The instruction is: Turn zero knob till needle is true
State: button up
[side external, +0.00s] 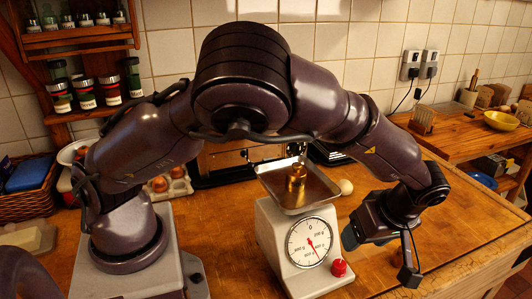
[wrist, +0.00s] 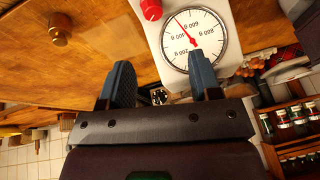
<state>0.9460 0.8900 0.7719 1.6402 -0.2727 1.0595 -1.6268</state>
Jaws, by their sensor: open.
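A pale kitchen scale (side external: 268,238) stands on the wooden worktop. A brass weight (side external: 297,183) sits in its metal pan (side external: 325,192). The round dial (side external: 300,250) has its 0 at the top, and its red needle (side external: 313,248) points down and slightly right. In the wrist view the needle (wrist: 184,28) lies between the 400 g and 600 g marks. The red zero knob (side external: 338,268) is at the scale's lower right; it also shows in the wrist view (wrist: 151,9). My gripper (wrist: 163,76) is open and empty, right of the scale and apart from the knob.
Spice jars (side external: 85,92) stand on the shelf at left. A side counter (side external: 460,140) holds a yellow bowl (side external: 501,120).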

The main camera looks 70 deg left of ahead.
jog(key=s+a+r+m+t+h, duration=0.1)
jog(key=s+a+r+m+h, duration=0.1)
jog(key=s+r+m, duration=0.6)
jog(key=s+a+r+m+t+h, duration=0.2)
jog(key=s+a+r+m, duration=0.3)
jog(key=s+r+m, duration=0.3)
jog(key=shift+a+m+t+h, duration=0.2)
jog(key=shift+m+t+h, duration=0.1)
jog(key=shift+m+h, duration=0.65)
jog(key=s+a+r+n+t+y, duration=0.1)
jog(key=s+a+r+t, duration=0.2)
jog(key=a+r, duration=0.1)
jog(key=shift+s+r, duration=0.3)
jog(key=shift+r, duration=0.1)
